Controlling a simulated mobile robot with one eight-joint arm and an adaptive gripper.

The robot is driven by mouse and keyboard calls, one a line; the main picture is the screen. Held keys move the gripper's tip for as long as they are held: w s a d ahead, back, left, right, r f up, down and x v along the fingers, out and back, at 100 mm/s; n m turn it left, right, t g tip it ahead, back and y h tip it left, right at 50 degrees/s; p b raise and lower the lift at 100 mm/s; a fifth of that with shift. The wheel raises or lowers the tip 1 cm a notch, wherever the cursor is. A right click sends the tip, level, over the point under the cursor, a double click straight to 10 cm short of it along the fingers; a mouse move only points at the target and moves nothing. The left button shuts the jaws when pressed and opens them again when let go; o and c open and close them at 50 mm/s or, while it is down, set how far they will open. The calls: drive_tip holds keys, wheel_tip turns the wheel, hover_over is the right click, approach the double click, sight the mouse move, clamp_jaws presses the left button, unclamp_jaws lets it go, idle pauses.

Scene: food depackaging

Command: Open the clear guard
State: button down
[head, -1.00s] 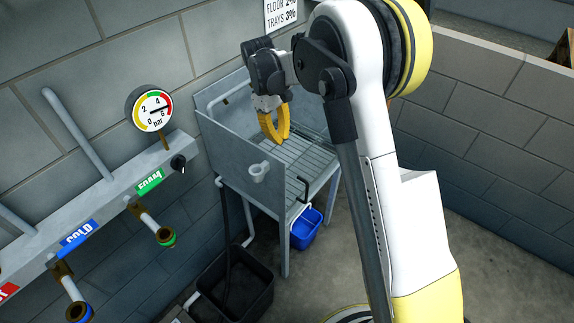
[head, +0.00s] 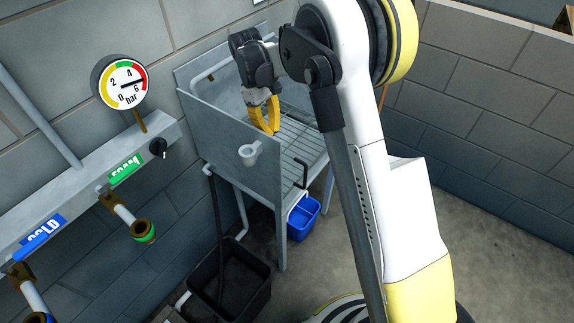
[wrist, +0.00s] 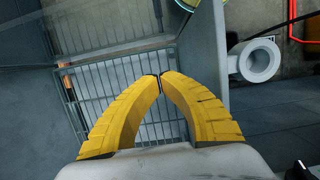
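My gripper (head: 271,130) has yellow fingers and hangs inside the grey metal sink bay (head: 214,130), above its wire rack (head: 299,130). In the wrist view the fingertips (wrist: 160,77) meet, with nothing seen between them. The clear guard is hard to make out. A black bar handle (head: 301,173) stands at the open front side of the bay, to the right of and below my gripper in the head view. A faint see-through area (wrist: 110,22) at the upper left of the wrist view may be the guard, but I cannot tell.
A grey cup-shaped holder (head: 250,153) sticks out from the bay's side panel; it also shows in the wrist view (wrist: 258,60). A blue bucket (head: 303,217) hangs under the bay. A black crate (head: 229,284) stands on the floor. A pipe rail with a gauge (head: 122,83) is left.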

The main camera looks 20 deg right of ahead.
drive_tip(key=s+d+f+b, duration=0.3)
drive_tip(key=s+f+b, duration=0.2)
drive_tip(key=f, duration=0.4)
drive_tip(key=shift+d+f, duration=0.3)
drive_tip(key=shift+d, duration=0.1)
drive_tip(key=shift+s, duration=0.1)
